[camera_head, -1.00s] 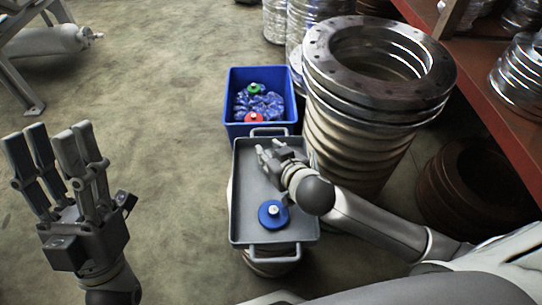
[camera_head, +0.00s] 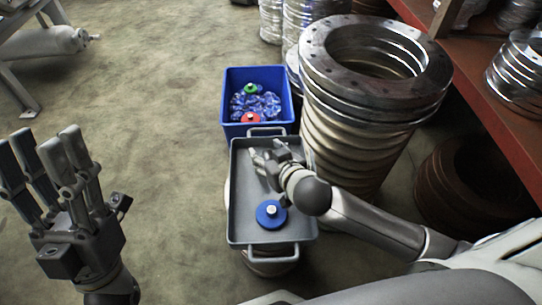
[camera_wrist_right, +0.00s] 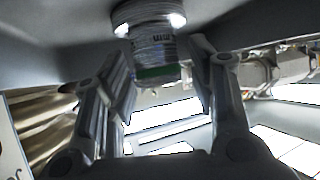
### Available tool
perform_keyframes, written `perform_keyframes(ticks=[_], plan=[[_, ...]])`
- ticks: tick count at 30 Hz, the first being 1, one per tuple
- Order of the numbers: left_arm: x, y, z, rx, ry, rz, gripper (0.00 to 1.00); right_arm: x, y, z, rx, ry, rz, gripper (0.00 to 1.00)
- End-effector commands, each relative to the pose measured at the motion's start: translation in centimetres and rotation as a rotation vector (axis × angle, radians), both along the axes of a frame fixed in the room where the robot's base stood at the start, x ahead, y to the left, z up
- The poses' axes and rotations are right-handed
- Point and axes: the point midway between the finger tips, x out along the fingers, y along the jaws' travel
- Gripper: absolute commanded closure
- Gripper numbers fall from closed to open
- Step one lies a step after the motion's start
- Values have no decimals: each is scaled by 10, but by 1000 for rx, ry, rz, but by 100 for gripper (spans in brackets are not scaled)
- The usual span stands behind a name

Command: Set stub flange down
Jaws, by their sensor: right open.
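A ridged silver cylinder, apparently the stub flange (camera_wrist_right: 151,40), stands against a grey surface in the right wrist view. Its near end has a greenish band. My right gripper (camera_head: 266,151) is over the far half of the grey tray (camera_head: 237,220). In the right wrist view, the fingers (camera_wrist_right: 165,90) are spread on both sides of the cylinder, with a gap showing at least on the right. The cylinder is not clear in the head view. My left gripper (camera_head: 38,150) is open and empty at the left, away from the tray.
A blue disc with a pale knob (camera_head: 271,214) lies in the tray's near half. A blue bin (camera_head: 258,131) behind the tray holds bluish items and green and red discs. A tall stack of metal flanges (camera_head: 421,85) stands close right of the tray.

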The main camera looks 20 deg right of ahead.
Motion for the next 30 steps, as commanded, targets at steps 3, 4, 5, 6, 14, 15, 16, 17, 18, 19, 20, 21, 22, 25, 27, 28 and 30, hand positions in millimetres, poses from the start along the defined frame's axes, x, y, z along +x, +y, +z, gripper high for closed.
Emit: perform_keyframes(ticks=[3, 4, 5, 6, 14, 15, 16, 17, 18, 19, 20, 21, 22, 25, 27, 28, 30], plan=[[5, -1, 0, 7, 26, 0, 60, -3, 0, 4, 0, 1, 0, 49], [9, -2, -2, 13, 48, 1, 60, -5, 0, 5, 0, 1, 1, 49], [13, -3, -4, 20, 71, 2, 60, -7, -1, 6, 0, 2, 1, 49], [18, -4, -6, 29, 101, 4, 60, -11, -1, 8, 0, 2, 1, 49], [57, -11, -30, 105, 346, 17, 60, -40, -4, 25, 1, 3, 1, 49], [63, -11, -35, 117, 384, 20, 60, -45, -5, 28, 1, 2, 2, 49], [67, -12, -39, 125, 414, 23, 60, -49, -5, 30, 0, 2, 1, 49], [70, -12, -43, 134, 444, 24, 60, -52, -6, 32, 1, 1, 0, 49], [75, -13, -49, 146, 483, 25, 60, -57, -6, 35, 1, 3, 0, 49], [79, -13, -54, 154, 513, 28, 60, -61, -6, 37, 2, 2, 1, 49], [82, -13, -58, 163, 541, 29, 60, -66, -7, 39, 1, 3, 1, 49], [86, -13, -64, 173, 579, 31, 60, -70, -7, 42, 1, 2, 0, 49], [88, -14, -68, 181, 607, 32, 60, -74, -8, 44, 1, 3, 0, 49], [96, -14, -83, 204, 689, 36, 60, -85, -9, 50, 1, 2, 0, 49], [99, -13, -91, 217, 735, 39, 60, -92, -10, 53, 0, 2, 1, 49], [100, -13, -94, 222, 754, 39, 60, -95, -10, 55, 0, 2, 1, 49], [102, -13, -100, 231, 786, 42, 60, -100, -11, 57, 0, 2, 1, 49]])
